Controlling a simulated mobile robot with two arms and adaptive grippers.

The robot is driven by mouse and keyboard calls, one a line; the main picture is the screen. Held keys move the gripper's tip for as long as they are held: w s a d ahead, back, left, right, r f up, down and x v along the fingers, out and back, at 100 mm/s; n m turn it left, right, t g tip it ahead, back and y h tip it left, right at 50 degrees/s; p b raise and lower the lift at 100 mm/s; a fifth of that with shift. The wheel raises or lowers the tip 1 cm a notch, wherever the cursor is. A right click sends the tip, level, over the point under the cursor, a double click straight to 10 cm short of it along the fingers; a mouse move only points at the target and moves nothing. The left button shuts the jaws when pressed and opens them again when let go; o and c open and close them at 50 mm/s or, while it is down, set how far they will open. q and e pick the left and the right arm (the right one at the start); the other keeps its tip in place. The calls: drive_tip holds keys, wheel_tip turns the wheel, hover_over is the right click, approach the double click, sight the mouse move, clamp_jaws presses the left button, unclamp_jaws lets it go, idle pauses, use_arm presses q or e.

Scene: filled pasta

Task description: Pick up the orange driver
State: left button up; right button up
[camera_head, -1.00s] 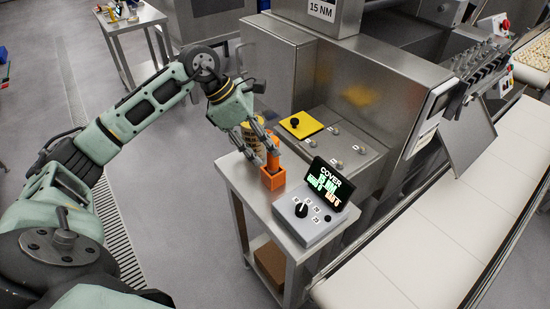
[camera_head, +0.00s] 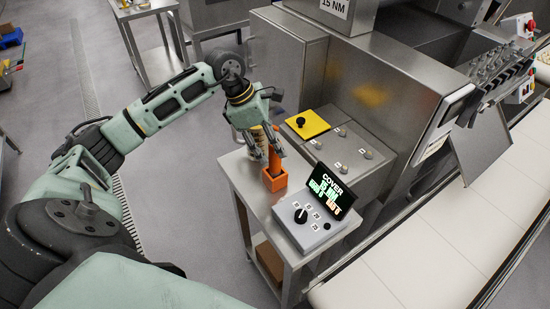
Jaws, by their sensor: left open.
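The orange driver (camera_head: 275,163) stands upright in an orange holder (camera_head: 274,181) on a small steel table (camera_head: 232,165). My left gripper (camera_head: 270,157) is open and points down at the driver, with its fingers near the driver's upper part. The gripper partly hides the driver's top. I cannot tell whether the fingers touch it. My right gripper is not in the picture.
A grey control box (camera_head: 309,222) with a dial and a lit display (camera_head: 331,191) stands on the same table. A steel machine with a yellow plate (camera_head: 307,124) rises behind, and a white conveyor (camera_head: 420,250) runs at right.

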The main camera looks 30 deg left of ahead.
sight(275, 164)
use_arm(q)
drive_tip(key=shift+p+x, duration=0.35)
drive_tip(key=shift+x, duration=0.85)
drive_tip(key=shift+w+d+f, duration=0.2)
drive_tip(key=shift+c, duration=0.4)
drive_tip(key=c, duration=0.5)
clamp_jaws()
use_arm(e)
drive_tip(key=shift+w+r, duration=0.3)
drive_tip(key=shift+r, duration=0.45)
